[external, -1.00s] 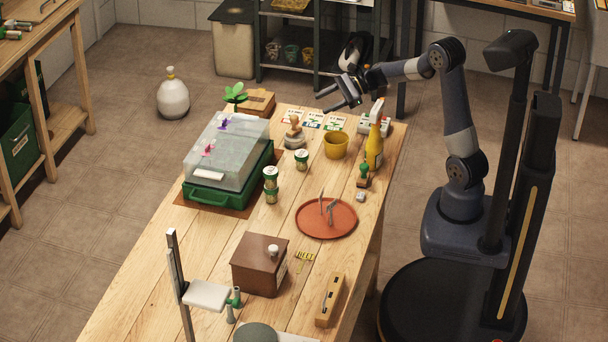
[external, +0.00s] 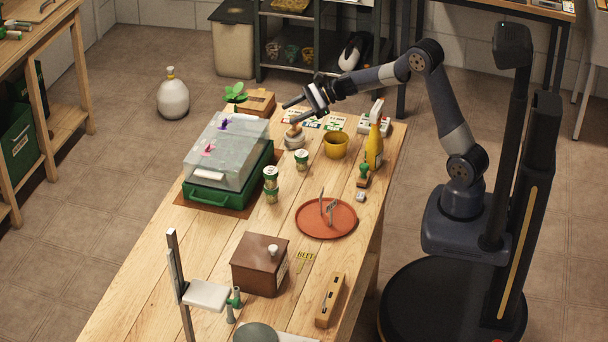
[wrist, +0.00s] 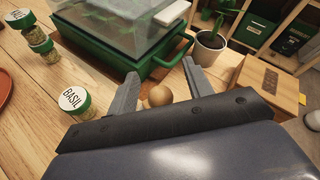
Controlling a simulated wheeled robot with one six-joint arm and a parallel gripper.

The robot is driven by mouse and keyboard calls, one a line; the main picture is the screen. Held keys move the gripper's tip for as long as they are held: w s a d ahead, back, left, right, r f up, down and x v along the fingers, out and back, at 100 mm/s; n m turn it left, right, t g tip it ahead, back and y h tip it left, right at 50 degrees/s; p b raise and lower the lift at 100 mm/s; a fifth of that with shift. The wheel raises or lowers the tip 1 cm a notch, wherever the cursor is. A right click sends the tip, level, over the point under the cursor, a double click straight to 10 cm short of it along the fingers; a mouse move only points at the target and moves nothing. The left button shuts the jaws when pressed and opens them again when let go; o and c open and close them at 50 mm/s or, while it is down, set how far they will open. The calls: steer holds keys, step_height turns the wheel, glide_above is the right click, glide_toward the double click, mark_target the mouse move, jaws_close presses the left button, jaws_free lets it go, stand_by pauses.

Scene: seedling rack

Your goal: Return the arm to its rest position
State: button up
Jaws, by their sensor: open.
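My gripper (external: 289,112) is open and empty above the far end of the wooden bench (external: 222,262). In the wrist view its two fingers (wrist: 158,88) stand apart, with a round wooden knob (wrist: 160,96) showing between and below them. In the external view this knob tops a small item (external: 295,137) on the bench, just below the gripper. I cannot tell the exact gap between them. My arm reaches out from the right, bent at the elbow, over the bench's far right corner.
A green propagator with a clear lid (external: 228,160) stands left of the gripper. A yellow pot (external: 336,145), a yellow spray bottle (external: 374,148) and seed jars (external: 302,160) stand nearby. A wooden box (external: 258,103) and potted seedling (wrist: 209,45) are beyond. A terracotta tray (external: 312,229) lies nearer.

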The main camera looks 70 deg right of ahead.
steer(key=shift+r, duration=0.55)
